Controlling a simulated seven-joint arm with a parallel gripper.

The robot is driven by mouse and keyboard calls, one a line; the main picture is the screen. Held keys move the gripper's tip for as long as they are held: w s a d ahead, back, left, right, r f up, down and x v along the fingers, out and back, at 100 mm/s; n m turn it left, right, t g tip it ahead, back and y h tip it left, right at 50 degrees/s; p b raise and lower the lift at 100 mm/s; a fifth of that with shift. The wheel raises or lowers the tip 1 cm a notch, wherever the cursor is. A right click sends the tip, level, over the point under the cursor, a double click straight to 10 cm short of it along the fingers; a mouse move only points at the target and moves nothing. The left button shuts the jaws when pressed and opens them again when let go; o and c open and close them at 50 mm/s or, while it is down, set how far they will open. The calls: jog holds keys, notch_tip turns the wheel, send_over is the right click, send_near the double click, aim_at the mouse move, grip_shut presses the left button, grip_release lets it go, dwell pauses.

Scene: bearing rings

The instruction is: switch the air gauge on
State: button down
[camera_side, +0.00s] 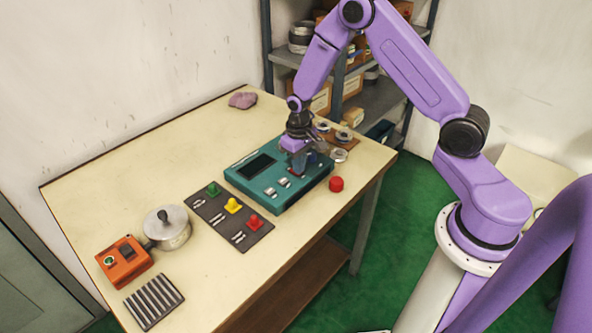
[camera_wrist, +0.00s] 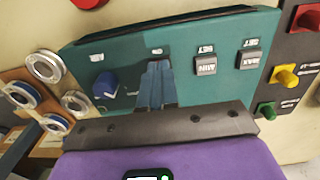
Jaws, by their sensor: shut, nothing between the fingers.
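The air gauge is a teal box (camera_side: 243,181) on the table with a dark display (camera_side: 257,165) and two grey buttons (camera_side: 277,187). In the wrist view its panel (camera_wrist: 130,55) shows a blue knob (camera_wrist: 105,85), a grey MIN SET button (camera_wrist: 206,64) and a grey MAX SET button (camera_wrist: 249,59). My gripper (camera_side: 297,172) is shut and empty, pointing down over the panel. In the wrist view its fingertips (camera_wrist: 157,66) are between the blue knob and the MIN button, just below an ON label. The fingers hide the panel there; I cannot tell whether they touch it.
A dark plate (camera_side: 229,216) with green, yellow and red pieces lies beside the gauge. A red piece (camera_side: 336,184) stands near the table edge. Several metal rings (camera_wrist: 45,66) sit by the gauge. An orange box (camera_side: 124,262) and a round metal pot (camera_side: 167,228) stand further left.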

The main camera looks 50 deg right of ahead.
jog(key=shift+f, duration=0.2)
dwell(0.3)
jog(key=shift+r, duration=0.1)
jog(key=shift+r, duration=3.45)
jog(key=shift+a, duration=0.1)
jog(key=s+a+r+n, duration=0.6)
jog(key=s+a+r, duration=0.4)
jog(key=s, duration=0.4)
jog(key=s+r+n, duration=0.2)
jog(key=s+n, duration=0.1)
jog(key=s, duration=0.5)
jog(key=s+d+r+n, duration=0.1)
jog(key=s+r+n, duration=0.1)
jog(key=s, duration=0.7)
jog(key=shift+d+r+n, duration=0.2)
jog(key=shift+r+n, duration=0.05)
jog(key=shift+n, duration=0.55)
